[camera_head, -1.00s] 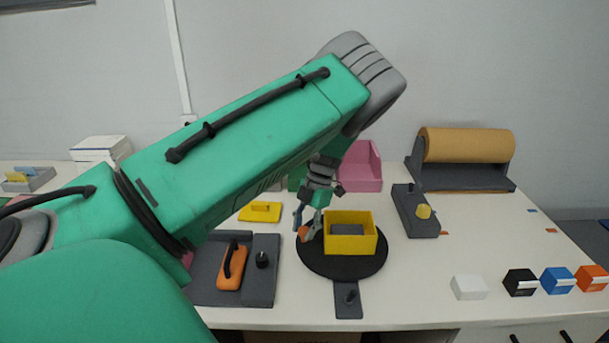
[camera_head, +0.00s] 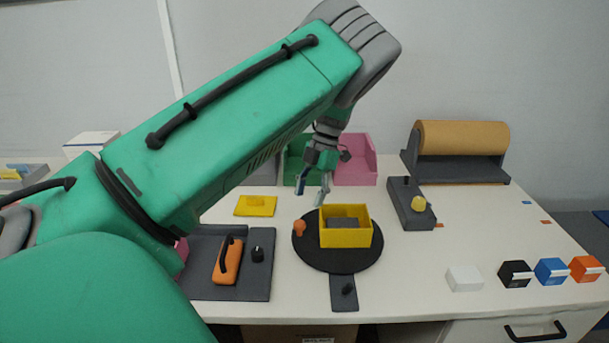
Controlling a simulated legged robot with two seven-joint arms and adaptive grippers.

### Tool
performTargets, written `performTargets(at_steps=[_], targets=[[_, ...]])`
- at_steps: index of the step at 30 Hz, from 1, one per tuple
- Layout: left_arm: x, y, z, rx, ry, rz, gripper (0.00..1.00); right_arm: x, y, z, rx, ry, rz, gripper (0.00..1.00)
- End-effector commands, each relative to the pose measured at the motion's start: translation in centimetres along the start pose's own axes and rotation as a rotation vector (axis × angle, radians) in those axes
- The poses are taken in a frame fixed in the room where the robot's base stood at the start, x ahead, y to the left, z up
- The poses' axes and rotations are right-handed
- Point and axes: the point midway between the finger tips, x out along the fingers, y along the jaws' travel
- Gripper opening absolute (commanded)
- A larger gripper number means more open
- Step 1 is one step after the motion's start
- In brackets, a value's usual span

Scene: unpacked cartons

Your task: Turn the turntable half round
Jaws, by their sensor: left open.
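The turntable (camera_head: 338,261) is a round black disc on the table, with a dark tab (camera_head: 344,293) and a small knob at its front. A yellow open box (camera_head: 346,238) with a grey thing inside stands on the disc, right of its middle. An orange knob (camera_head: 299,228) stands at the disc's left edge. My left gripper (camera_head: 311,191) is open and empty, above the back left of the disc. It is apart from the orange knob and the box. My right gripper is not in view.
An orange-handled tool (camera_head: 228,262) lies on a dark board (camera_head: 200,283) at left. A yellow plate (camera_head: 256,205) lies behind it. Small boxes, including a white one (camera_head: 464,278), line the front right.

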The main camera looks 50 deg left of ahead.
Motion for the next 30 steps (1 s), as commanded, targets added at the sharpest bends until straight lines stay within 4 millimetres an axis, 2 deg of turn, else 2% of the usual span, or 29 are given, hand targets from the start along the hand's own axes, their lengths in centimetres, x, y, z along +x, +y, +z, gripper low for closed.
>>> performTargets(at_steps=[3, 9, 26, 30], targets=[[-2.0, 0.0, 0.1, -0.001, -0.002, -0.001, 0.47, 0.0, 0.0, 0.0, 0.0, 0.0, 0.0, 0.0], [-3.6, 0.0, 0.1, 0.0, 0.001, -0.001, 0.47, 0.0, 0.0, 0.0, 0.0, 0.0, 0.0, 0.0], [-3.7, 0.0, 0.1, -0.001, 0.002, -0.001, 0.47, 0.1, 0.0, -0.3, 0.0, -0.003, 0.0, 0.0], [-4.5, 0.0, -0.2, -0.001, 0.002, -0.001, 0.47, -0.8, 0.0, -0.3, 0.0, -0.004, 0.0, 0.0]])
